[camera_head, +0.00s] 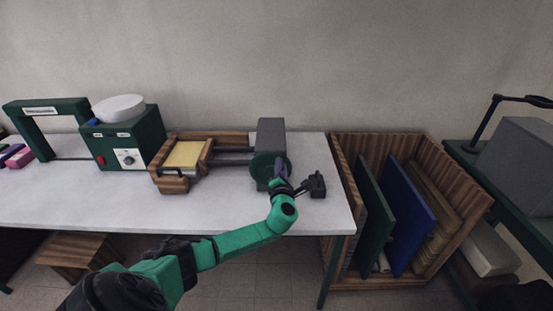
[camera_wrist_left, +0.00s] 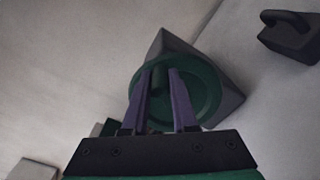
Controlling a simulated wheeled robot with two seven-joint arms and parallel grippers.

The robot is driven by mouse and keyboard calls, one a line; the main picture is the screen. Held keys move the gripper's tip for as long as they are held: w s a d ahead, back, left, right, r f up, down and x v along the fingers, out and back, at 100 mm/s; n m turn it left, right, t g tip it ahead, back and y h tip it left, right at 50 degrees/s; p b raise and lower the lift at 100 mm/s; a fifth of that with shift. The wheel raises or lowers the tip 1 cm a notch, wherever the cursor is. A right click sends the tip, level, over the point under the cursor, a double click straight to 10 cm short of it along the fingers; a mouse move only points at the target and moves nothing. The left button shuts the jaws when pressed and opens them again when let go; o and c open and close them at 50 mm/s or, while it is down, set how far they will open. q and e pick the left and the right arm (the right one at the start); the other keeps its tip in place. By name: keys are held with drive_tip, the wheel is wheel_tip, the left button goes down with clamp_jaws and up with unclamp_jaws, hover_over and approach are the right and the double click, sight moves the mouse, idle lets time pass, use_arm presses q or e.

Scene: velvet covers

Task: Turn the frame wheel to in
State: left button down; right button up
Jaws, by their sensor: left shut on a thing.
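The frame wheel (camera_head: 261,168) is a dark green disc on the front of a grey block (camera_head: 271,132) at the right end of the wooden frame device (camera_head: 169,180). In the left wrist view the wheel (camera_wrist_left: 207,88) fills the middle, with a green knob (camera_wrist_left: 158,88) standing out from it. My left gripper (camera_head: 280,170) is at the wheel. Its two purple fingers (camera_wrist_left: 160,71) are on either side of the knob, shut on it. The knob is partly hidden by the fingers. My right gripper is not in view.
A black weight with a handle (camera_head: 315,186) sits just right of the wheel. A green machine (camera_head: 125,140) with a white bowl and a green arch (camera_head: 45,105) stand at left. A wooden crate (camera_head: 440,165) with panels is beyond the table's right edge. The table front (camera_head: 100,210) is clear.

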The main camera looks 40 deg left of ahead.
use_arm(q)
drive_tip(key=shift+w+d+f+m+p, duration=0.15)
drive_tip(key=shift+d+f+m+p, duration=0.15)
drive_tip(key=shift+m, duration=0.4)
drive_tip(key=shift+w+d+f+m+p, duration=0.2)
drive_tip(key=shift+f+m+p, duration=0.1)
drive_tip(key=shift+m, duration=0.4)
drive_tip(key=shift+f, duration=0.1)
drive_tip(key=c, duration=0.7)
unclamp_jaws()
drive_tip(key=shift+s+d, duration=0.1)
drive_tip(key=v, duration=1.4)
drive_tip(key=shift+d, duration=0.15)
drive_tip(key=shift+s, duration=0.1)
